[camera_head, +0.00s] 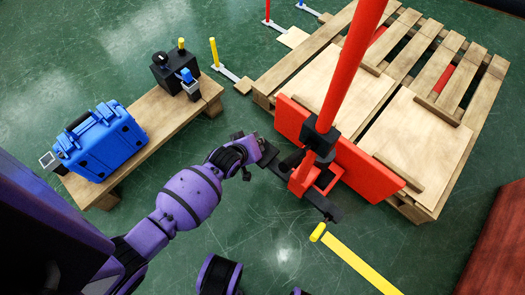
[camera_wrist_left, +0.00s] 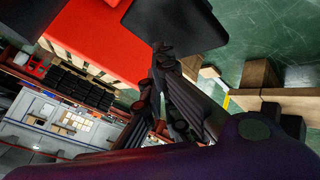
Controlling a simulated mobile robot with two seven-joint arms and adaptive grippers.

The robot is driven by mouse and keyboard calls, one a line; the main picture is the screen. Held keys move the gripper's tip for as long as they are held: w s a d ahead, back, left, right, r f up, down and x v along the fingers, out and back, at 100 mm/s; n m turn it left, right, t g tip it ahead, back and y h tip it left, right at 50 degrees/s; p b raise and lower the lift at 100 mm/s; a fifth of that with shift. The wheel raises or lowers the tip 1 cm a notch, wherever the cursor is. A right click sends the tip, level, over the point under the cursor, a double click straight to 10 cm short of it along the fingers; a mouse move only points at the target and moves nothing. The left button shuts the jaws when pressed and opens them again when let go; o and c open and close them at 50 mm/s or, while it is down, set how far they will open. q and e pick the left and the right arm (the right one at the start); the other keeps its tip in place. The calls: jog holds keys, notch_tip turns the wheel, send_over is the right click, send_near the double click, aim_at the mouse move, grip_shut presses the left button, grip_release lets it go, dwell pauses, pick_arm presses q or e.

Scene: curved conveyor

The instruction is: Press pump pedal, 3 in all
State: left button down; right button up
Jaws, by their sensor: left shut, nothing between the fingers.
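A red upright pole (camera_head: 349,70) rises from a red machine base (camera_head: 335,145) with a black clamp. Low on its front, a dark bar ends in a flat dark pedal plate (camera_head: 326,207). My left gripper (camera_head: 290,162) is shut and empty, beside the red base and above the bar's left part. In the left wrist view, the closed fingers (camera_wrist_left: 163,50) point at a flat dark plate (camera_wrist_left: 178,20), very close to it. I cannot tell whether they touch. My right gripper is not in view.
A wooden pallet (camera_head: 440,110) with boards lies behind the red base. A wooden bench (camera_head: 150,130) at left carries a blue case (camera_head: 100,142) and a black device (camera_head: 168,72). A yellow strip (camera_head: 360,265) marks the green floor. A red block (camera_head: 495,240) stands at right.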

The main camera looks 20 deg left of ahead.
pick_arm(q)
jog(key=shift+f, duration=0.1)
dwell(0.4)
jog(key=shift+f, duration=0.35)
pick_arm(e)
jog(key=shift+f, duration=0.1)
